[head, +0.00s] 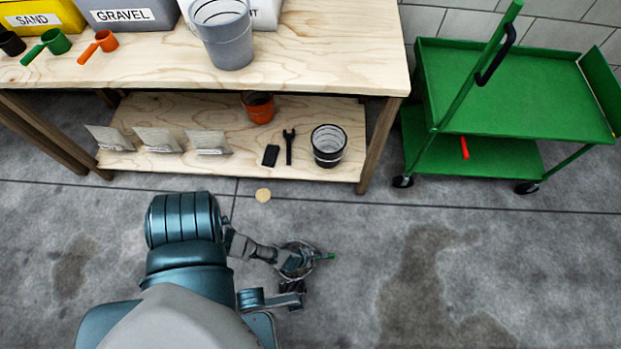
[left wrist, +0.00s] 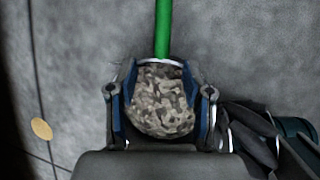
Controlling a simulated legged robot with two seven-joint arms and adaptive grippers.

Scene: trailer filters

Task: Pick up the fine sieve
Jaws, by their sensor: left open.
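A round piece with a green handle (head: 328,256), which looks like the sieve, is low over or on the floor at my left gripper (head: 296,272). In the left wrist view the sieve (left wrist: 161,100) has a pale rim and a mottled grey-brown inside, with its green handle pointing to the top of the picture. My left gripper (left wrist: 160,92) is open, with one blue-padded finger on each side of the sieve's bowl. I cannot tell whether the pads touch it. My right gripper is not in view.
A wooden bench (head: 330,50) holds bins, scoops and a grey bucket (head: 228,45). Its lower shelf (head: 290,172) holds packets, an orange pot, a wrench and a black bucket. A green cart (head: 530,95) stands right. A tan disc (head: 263,195) lies on otherwise clear floor.

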